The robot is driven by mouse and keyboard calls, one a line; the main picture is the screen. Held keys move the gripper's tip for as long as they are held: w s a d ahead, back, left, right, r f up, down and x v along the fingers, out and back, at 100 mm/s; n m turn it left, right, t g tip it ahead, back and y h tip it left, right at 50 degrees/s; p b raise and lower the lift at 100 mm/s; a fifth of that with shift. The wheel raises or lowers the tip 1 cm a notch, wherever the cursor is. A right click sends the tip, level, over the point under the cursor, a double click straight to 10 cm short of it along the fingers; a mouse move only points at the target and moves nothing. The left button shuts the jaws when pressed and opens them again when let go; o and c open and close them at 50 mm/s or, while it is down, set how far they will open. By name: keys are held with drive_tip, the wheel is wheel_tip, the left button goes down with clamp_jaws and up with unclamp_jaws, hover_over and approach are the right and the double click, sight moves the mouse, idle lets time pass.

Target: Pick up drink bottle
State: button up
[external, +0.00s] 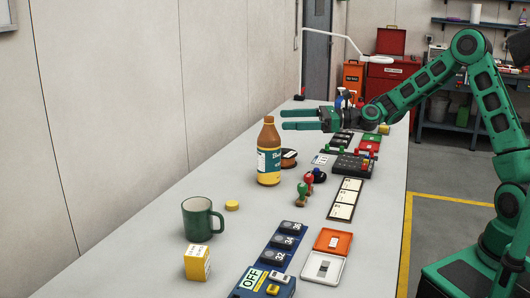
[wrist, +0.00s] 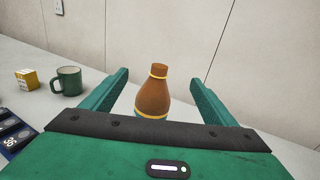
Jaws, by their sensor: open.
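The drink bottle (external: 268,155) stands upright on the long grey table, with an orange-brown top, a label around its middle and a yellowish lower part. In the wrist view the bottle (wrist: 153,92) shows between my two fingers, its lower part hidden by the gripper body. My gripper (external: 283,120) is open, with its green fingers pointing left at about the height of the bottle's upper part. In the wrist view my gripper (wrist: 160,88) has one finger on each side of the bottle, with gaps on both sides. I cannot tell whether the bottle is fully between the fingertips.
A green mug (external: 203,220), a yellow box (external: 197,263) and a yellow disc (external: 232,205) stand nearer the camera. A dark spool (external: 289,158) sits close behind the bottle. Stamps (external: 303,192) and a black keypad device (external: 352,164) lie to the right. The wall runs along the table's left.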

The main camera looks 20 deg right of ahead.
sight(273, 154)
wheel_tip(273, 154, down, 12)
drive_tip(key=shift+m+t, duration=0.3)
drive_tip(key=x, duration=0.5)
drive_tip(key=shift+a+r, duration=0.15)
drive_tip(key=shift+a, duration=0.3)
drive_tip(key=shift+f+x, duration=0.15)
drive_tip(key=shift+x, duration=1.2)
drive_tip(key=shift+f+x, duration=0.15)
drive_tip(key=shift+x, duration=1.2)
drive_tip(key=shift+r, duration=0.1)
drive_tip(key=c, duration=1.5)
drive_tip(key=shift+r, duration=0.2)
drive_tip(key=shift+s+a+r, duration=0.95)
drive_tip(key=shift+s+r, duration=0.7)
drive_tip(key=shift+r, duration=0.1)
drive_tip(key=shift+s+a+r, duration=1)
drive_tip(key=shift+s+r, duration=0.6)
drive_tip(key=shift+r, duration=0.15)
drive_tip(key=shift+s+a+r, duration=0.95)
drive_tip(key=shift+s+r, duration=0.7)
drive_tip(key=shift+r, duration=0.1)
